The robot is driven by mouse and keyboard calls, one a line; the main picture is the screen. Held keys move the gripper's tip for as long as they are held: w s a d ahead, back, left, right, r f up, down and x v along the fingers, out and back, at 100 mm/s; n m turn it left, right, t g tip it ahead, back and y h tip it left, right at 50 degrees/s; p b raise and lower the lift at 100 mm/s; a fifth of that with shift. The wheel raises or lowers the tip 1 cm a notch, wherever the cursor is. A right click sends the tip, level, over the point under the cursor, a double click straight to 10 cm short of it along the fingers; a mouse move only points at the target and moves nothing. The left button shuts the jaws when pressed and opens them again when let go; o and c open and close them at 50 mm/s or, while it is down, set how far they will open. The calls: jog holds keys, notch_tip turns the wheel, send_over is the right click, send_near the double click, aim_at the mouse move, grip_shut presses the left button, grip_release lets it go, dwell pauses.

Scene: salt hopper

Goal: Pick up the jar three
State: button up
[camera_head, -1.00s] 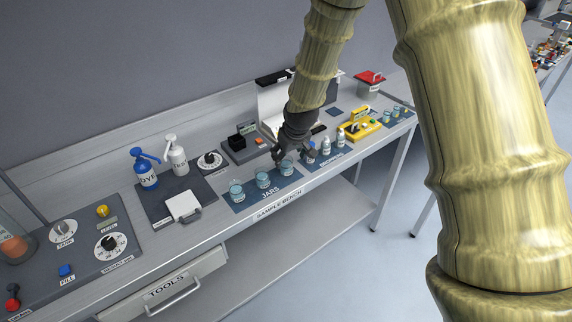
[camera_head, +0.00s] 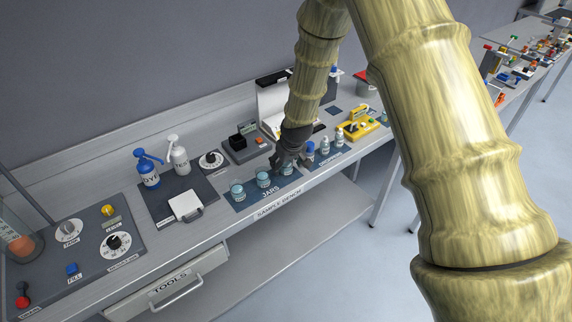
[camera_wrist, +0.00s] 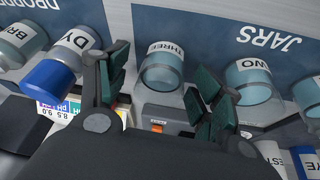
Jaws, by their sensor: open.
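Jar three (camera_wrist: 162,72) is a clear glass jar with bluish contents and a white label reading THREE, on the blue JARS mat (camera_wrist: 205,22). In the wrist view my gripper (camera_wrist: 160,84) is open, with one green-padded finger on each side of the jar and visible gaps. In the head view my gripper (camera_head: 288,160) is low at the right end of the jar row and hides most of jar three (camera_head: 287,169). Jar two (camera_wrist: 252,80) stands close beside the right finger. Whether the fingertips reach down around the jar is unclear.
The blue-capped dye bottle (camera_wrist: 68,62) stands close to the left finger, with another dropper bottle (camera_wrist: 22,45) beyond it. Jar one (camera_head: 237,188) is at the left of the row. An instrument with an orange button (camera_head: 259,139) sits behind the jars.

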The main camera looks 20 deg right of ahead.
jog(key=c, duration=1.1)
jog(key=shift+c, duration=0.2)
jog(key=shift+r, duration=0.2)
